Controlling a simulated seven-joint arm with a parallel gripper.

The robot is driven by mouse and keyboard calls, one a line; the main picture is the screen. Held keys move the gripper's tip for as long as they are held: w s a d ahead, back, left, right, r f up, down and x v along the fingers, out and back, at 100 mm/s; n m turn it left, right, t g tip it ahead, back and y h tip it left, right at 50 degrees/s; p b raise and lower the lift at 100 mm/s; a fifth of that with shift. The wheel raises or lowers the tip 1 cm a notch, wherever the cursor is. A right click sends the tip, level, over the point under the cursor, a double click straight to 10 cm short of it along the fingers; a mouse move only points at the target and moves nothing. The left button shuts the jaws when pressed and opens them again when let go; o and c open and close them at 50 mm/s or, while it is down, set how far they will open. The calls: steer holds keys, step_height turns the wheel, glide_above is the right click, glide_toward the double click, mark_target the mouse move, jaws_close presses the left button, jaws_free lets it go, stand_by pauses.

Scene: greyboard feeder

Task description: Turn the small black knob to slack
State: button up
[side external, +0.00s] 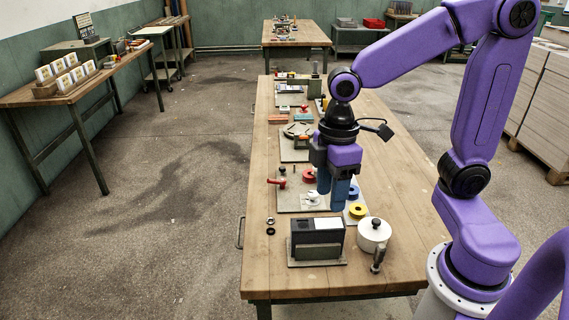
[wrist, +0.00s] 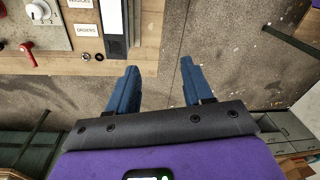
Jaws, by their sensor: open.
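My gripper (side external: 331,198) hangs over the workbench beside a grey panel, its blue fingers pointing down. In the wrist view my gripper (wrist: 159,68) is open and empty, with only bench edge and floor behind the fingers. The panel carries a white knob (side external: 311,198) and a red lever (side external: 278,182); the wrist view also shows the white knob (wrist: 38,10) and red lever (wrist: 27,47). A small dark upright piece (side external: 282,170) stands near the red lever; I cannot tell for sure whether it is the small black knob. My fingers partly cover the panel's right side.
A black box (side external: 317,224) and a white lidded pot (side external: 374,232) stand at the near end.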

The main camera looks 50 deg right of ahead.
steer(key=w+d, duration=0.2)
steer(key=w, duration=0.9)
steer(key=t+y, duration=0.3)
glide_above(283, 167)
steer(key=s+d, duration=0.4)
steer(key=d, duration=0.2)
step_height(283, 167, down, 5)
steer(key=x, duration=1.7)
steer(key=shift+d+f, duration=0.15)
steer(key=shift+f, duration=0.2)
jaws_close()
